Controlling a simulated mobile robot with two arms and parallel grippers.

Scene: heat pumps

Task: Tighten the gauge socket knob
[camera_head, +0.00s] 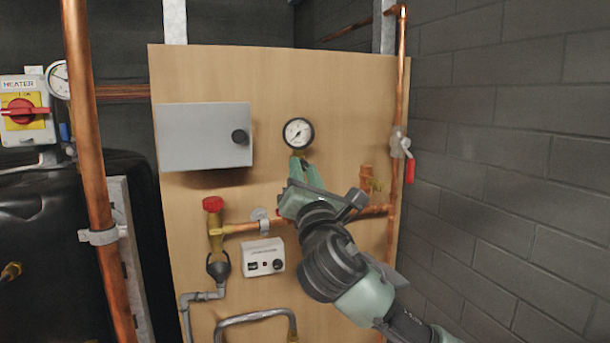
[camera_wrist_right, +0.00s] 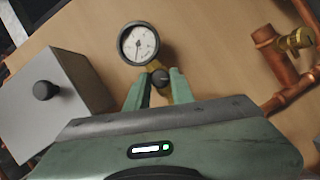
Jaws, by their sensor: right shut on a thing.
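The round gauge (camera_head: 298,132) with a white dial and black rim is on the wooden board, and it also shows in the right wrist view (camera_wrist_right: 138,44). Below it is a brass socket with a small dark knob (camera_wrist_right: 160,78). My right gripper (camera_head: 298,168) reaches up to the socket from below. In the right wrist view its fingers (camera_wrist_right: 158,88) are on both sides of the knob and shut on it. In the head view the gripper hides the knob and most of the socket. My left gripper is in neither view.
A grey box (camera_head: 204,136) with a black knob is left of the gauge. A red-capped valve (camera_head: 213,204) and copper pipe (camera_head: 240,228) run below. A red-handled valve (camera_head: 400,143) is at right, before a block wall (camera_head: 500,130).

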